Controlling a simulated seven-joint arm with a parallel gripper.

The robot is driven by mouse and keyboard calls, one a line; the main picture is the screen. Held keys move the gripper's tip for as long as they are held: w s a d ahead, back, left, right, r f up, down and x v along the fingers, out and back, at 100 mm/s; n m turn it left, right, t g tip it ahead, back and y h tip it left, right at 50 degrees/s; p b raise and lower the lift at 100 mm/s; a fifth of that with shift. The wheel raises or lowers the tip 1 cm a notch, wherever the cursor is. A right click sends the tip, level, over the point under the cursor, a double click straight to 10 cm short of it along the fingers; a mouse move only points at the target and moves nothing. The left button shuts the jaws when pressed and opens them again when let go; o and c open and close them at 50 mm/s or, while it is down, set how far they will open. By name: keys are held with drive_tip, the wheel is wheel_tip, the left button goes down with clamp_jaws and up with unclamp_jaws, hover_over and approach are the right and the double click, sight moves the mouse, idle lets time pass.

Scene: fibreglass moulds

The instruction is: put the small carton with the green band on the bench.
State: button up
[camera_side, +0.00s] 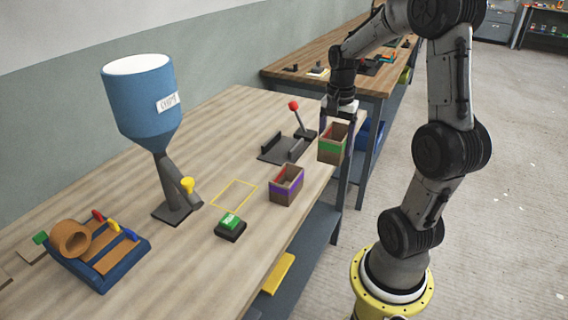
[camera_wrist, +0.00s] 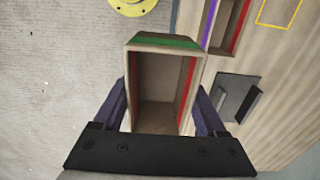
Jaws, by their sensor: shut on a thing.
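The small carton with the green band (camera_side: 332,144) is an open-topped brown box with red on its inner walls. My gripper (camera_side: 338,112) is shut on it and holds it upright in the air at the bench's right edge. In the wrist view the carton (camera_wrist: 160,95) sits between the two fingers of my gripper (camera_wrist: 163,108), and it looks empty inside. The wooden bench (camera_side: 120,205) runs below and to the left. The carton's underside is hidden in the wrist view.
A carton with a purple band (camera_side: 286,186) stands on the bench near a yellow outlined rectangle (camera_side: 234,195). A green button box (camera_side: 230,225), a blue hopper (camera_side: 140,100), a dark bracket (camera_side: 282,149) and a red-knobbed lever (camera_side: 300,122) also stand there.

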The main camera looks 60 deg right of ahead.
drive_tip(key=n, duration=0.5)
drive_tip(key=shift+n, duration=0.3)
drive_tip(key=n, duration=0.3)
drive_tip(key=shift+w+a+n, duration=0.1)
drive_tip(key=shift+w+n, duration=0.05)
drive_tip(key=shift+n, duration=0.15)
drive_tip(key=n, duration=0.4)
drive_tip(key=shift+w+a+r, duration=0.1)
drive_tip(key=shift+w+a, duration=0.2)
drive_tip(key=shift+w, duration=0.05)
drive_tip(key=n, duration=0.1)
drive_tip(key=w+a+n, duration=0.1)
drive_tip(key=n, duration=0.1)
drive_tip(key=shift+n, duration=0.3)
drive_tip(key=w+a+n, duration=0.4)
drive_tip(key=a+n, duration=0.3)
drive_tip(key=n, duration=0.3)
drive_tip(key=w+a+n, duration=0.4)
drive_tip(key=a+n, duration=0.3)
drive_tip(key=n, duration=0.2)
hover_over(234, 195)
wheel_tip(234, 195, down, 10)
drive_tip(key=shift+s+r, duration=0.15)
drive_tip(key=shift+f, duration=1.65)
